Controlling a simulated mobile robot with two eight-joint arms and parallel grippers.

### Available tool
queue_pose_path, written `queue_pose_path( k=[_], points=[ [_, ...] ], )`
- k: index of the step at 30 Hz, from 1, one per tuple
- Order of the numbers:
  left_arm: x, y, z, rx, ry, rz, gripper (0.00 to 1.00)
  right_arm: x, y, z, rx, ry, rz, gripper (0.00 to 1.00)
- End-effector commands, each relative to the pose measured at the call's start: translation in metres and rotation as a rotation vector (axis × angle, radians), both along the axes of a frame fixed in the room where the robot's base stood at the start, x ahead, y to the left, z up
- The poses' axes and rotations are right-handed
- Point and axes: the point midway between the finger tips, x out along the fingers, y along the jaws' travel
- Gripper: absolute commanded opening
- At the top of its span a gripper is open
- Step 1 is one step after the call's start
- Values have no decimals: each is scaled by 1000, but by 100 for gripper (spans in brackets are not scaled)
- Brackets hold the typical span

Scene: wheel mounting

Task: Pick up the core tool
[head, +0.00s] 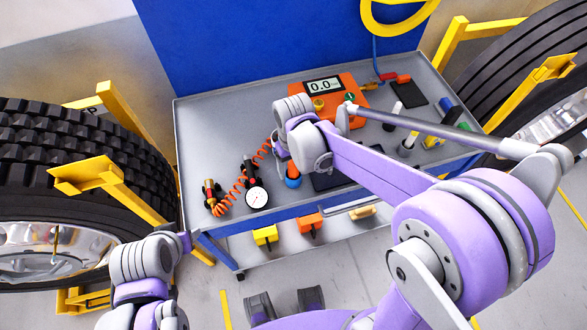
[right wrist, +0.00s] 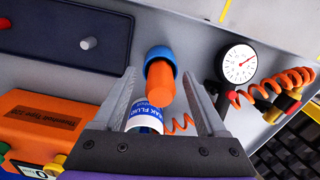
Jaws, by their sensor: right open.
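An upright orange piece with a blue end (right wrist: 158,82), which looks like the core tool, stands on the grey cart top. In the head view its orange and blue parts (head: 292,182) show just below my right wrist. My right gripper (right wrist: 160,75) is open, with one finger on each side of this piece. I cannot tell how far its tips are above the cart. A bottle with a blue-and-white leak fluid label (right wrist: 145,117) shows between the finger bases, partly hidden. My left arm is at the lower left of the head view; its fingers do not show clearly.
A dial gauge (head: 257,198) with an orange coiled hose (head: 235,190) lies left of my right gripper. An orange digital gauge box (head: 325,85) stands behind it. Large tyres (head: 70,150) in yellow stands flank the cart. A black tray (right wrist: 75,35) lies beside the orange piece.

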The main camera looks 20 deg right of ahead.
Motion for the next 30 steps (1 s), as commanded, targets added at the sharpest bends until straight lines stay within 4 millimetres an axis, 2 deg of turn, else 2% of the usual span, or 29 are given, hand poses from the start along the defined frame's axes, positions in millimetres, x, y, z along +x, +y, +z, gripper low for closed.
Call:
queue_pose_path(
  k=[7, 8, 18, 20, 30],
  points=[
    [0, 0, 0, 0, 0, 0, 50, 0, 0, -2, 0, 0, 0, 74],
    [0, 0, 0, 0, 0, 0, 50, 0, 0, -2, 0, 0, 0, 71],
    [0, 0, 0, 0, 0, 0, 50, 0, 0, -2, 0, 0, 0, 10],
    [0, 0, 0, 0, 0, 0, 50, 0, 0, -2, 0, 0, 0, 0],
    [0, 0, 0, 0, 0, 0, 50, 0, 0, -1, 0, 0, 0, 0]
  ],
)
